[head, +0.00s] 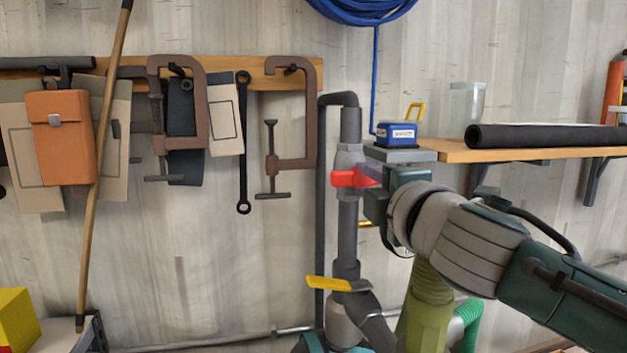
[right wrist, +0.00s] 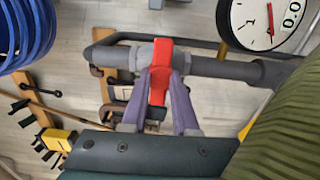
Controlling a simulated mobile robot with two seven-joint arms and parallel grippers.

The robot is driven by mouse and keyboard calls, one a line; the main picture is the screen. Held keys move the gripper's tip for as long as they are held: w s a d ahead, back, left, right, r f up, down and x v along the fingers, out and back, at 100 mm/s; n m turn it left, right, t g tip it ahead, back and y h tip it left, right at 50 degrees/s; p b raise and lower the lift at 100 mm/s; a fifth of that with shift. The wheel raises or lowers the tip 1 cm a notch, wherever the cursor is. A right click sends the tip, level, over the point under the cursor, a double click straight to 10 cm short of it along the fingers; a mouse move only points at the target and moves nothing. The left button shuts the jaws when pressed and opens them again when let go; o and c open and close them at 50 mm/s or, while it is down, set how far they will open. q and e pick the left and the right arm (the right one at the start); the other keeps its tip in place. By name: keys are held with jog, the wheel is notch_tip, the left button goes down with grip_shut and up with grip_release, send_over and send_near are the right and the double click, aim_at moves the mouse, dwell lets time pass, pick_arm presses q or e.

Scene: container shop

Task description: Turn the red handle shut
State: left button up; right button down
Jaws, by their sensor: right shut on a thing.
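The red handle (head: 343,179) sits on a valve in the upright grey pipe (head: 348,215), below the shelf's left end. It points across the pipe, also in the right wrist view (right wrist: 161,62), where the pipe (right wrist: 215,66) runs sideways. My right gripper (head: 370,176) reaches in from the right and is shut on the red handle. In the right wrist view its two purple-grey fingers (right wrist: 161,90) lie on either side of the handle and cover part of it. My left gripper is not in view.
A yellow handle (head: 328,284) is lower on the pipe. A blue-and-white box (head: 397,135) stands just above the gripper, beside a wooden shelf (head: 500,150). Clamps (head: 310,120) hang left of the pipe. A round gauge (right wrist: 267,20) shows in the right wrist view.

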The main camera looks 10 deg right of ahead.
jog(key=c, duration=0.7)
grip_release()
jog(key=shift+s, duration=0.1)
jog(key=s+b, duration=0.2)
jog(key=s, duration=0.7)
jog(key=shift+s+d, duration=0.15)
jog(key=shift+s, duration=0.25)
jog(key=shift+s, duration=0.1)
